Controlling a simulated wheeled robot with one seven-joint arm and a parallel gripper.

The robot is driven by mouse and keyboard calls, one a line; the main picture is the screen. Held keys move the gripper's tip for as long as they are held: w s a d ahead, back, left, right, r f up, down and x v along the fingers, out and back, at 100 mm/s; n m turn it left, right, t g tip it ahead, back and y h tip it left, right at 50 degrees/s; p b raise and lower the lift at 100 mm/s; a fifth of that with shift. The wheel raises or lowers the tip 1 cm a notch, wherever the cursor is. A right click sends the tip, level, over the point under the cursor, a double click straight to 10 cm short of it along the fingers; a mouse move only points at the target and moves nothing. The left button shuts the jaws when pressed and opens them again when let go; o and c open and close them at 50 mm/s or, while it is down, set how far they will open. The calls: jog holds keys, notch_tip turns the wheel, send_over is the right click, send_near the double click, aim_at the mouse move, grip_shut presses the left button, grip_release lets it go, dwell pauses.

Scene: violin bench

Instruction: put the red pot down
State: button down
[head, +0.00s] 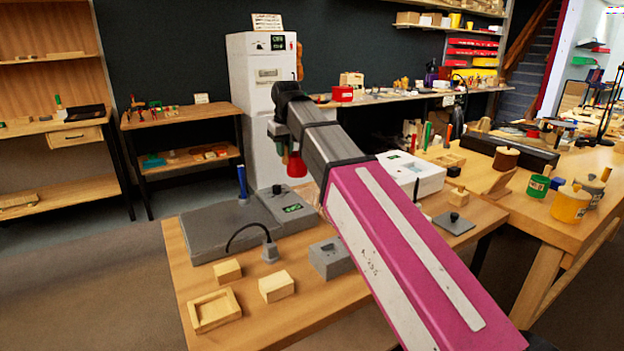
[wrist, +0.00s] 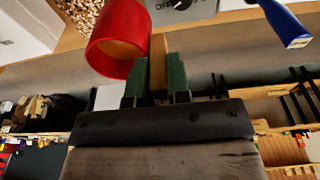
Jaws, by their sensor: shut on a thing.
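The red pot (head: 297,164) hangs in the air at my gripper, above the back of the near wooden bench (head: 185,285). In the wrist view the red pot (wrist: 120,35) is large, tilted in the picture, with part of its inside showing. In the head view my gripper (head: 284,148) is small and partly hidden by my arm. I see no contact between the pot and the bench.
A grey flat machine (head: 215,232) with a control box (head: 285,208) and a blue-handled tool (head: 242,182) fills the bench's back left. Wooden blocks (head: 277,287), a wooden tray (head: 214,310) and a grey block (head: 330,258) stand in front. A white box (head: 412,175) is at right.

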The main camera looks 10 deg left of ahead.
jog(key=w+d+f, duration=0.6)
jog(key=f, duration=0.3)
jog(key=shift+d, duration=0.15)
jog(key=shift+f, duration=0.2)
jog(key=c, duration=1.1)
grip_release()
jog(key=r, duration=0.4)
jog(key=s+r, duration=0.1)
jog(key=r, duration=0.3)
jog(key=d+r, duration=0.1)
jog(key=r, duration=0.3)
jog(key=shift+s, duration=0.3)
